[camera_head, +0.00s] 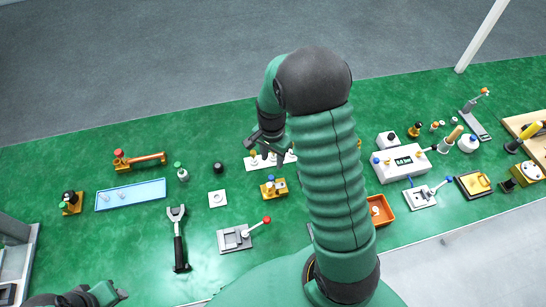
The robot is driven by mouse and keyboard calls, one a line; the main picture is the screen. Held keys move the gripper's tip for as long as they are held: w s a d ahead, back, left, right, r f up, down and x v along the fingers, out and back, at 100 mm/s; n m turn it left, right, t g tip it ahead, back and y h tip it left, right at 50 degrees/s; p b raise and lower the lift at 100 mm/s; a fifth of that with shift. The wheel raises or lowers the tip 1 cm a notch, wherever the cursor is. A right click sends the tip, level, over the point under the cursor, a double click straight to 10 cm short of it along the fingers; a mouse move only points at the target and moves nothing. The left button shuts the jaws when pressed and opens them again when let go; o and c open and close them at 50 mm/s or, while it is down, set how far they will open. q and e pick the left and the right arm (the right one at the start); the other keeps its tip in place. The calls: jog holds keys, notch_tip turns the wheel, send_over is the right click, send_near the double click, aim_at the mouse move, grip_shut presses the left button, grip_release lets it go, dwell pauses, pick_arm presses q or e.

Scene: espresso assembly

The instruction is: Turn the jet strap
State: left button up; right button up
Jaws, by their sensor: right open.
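My right arm rises through the middle of the view and bends over at the top. Its dark gripper (266,150) points down and is open over a white plate (251,164) with small gold-topped pieces on it. The arm hides the right part of this plate. A small gold block with a blue knob (273,187) sits just in front of the plate, apart from the gripper. My left gripper (84,298) is at the bottom left edge, partly cut off; its jaws are unclear. I cannot tell which piece is the jet strap.
On the green table (140,235) lie a wrench-like tool (179,240), a grey base with a red-knobbed lever (236,237), a light-blue tray (130,195) and a white square plate (217,198). Right of my arm are a white box (402,163) and an orange bin (381,210).

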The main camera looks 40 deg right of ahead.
notch_tip(320, 180, up, 11)
jog(key=p, duration=0.9)
jog(key=shift+d, duration=0.15)
jog(key=shift+p, duration=0.35)
notch_tip(320, 180, up, 17)
jog(key=b, duration=0.1)
jog(key=shift+f, duration=0.2)
